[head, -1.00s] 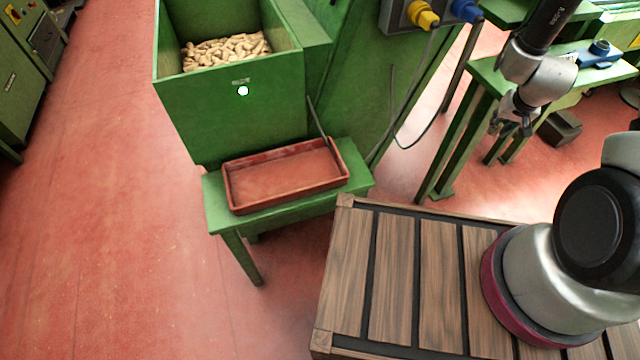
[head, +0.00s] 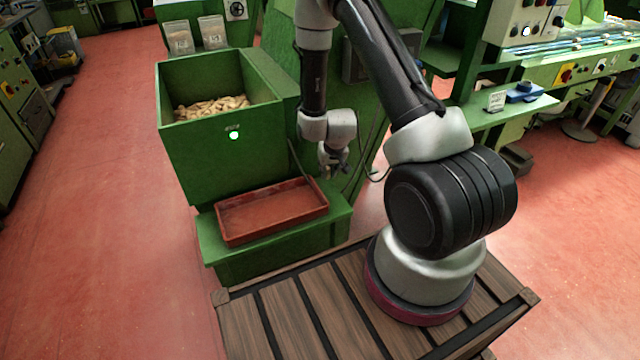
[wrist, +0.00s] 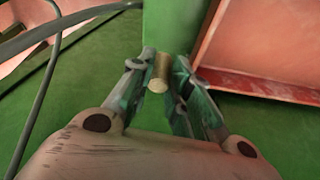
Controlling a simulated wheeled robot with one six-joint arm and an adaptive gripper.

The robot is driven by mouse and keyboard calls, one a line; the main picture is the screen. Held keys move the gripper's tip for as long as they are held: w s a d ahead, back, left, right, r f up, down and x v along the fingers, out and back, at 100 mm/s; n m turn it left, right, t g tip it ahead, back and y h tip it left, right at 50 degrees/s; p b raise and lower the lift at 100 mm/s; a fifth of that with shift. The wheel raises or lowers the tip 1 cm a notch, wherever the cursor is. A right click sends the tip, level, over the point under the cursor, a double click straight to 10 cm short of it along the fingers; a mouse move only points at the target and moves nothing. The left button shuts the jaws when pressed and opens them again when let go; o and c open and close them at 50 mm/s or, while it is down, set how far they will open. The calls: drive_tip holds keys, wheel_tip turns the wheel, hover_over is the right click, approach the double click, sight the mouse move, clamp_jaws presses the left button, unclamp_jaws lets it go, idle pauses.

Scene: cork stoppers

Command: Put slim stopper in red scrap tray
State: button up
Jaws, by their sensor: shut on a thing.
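The slim stopper (wrist: 159,74) is a small pale cork cylinder, held between the fingertips of my gripper (wrist: 166,78) in the wrist view. In the head view my gripper (head: 335,170) hangs just right of the red scrap tray (head: 232,240) and above its level; the stopper is too small to make out there. The tray is a shallow, empty rectangle on a green stand below the green hopper. Its red rim also shows at the upper right of the wrist view (wrist: 262,88).
The green hopper (head: 215,150) with many corks (head: 212,107) stands behind the tray. Grey cables (wrist: 52,85) hang near my gripper on the left of the wrist view. A green workbench with a blue device (head: 524,93) stands at the right.

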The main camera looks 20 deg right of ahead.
sight(328, 178)
drive_tip(key=shift+f, duration=2.5)
drive_tip(key=shift+f, duration=0.15)
drive_tip(key=o, duration=0.6)
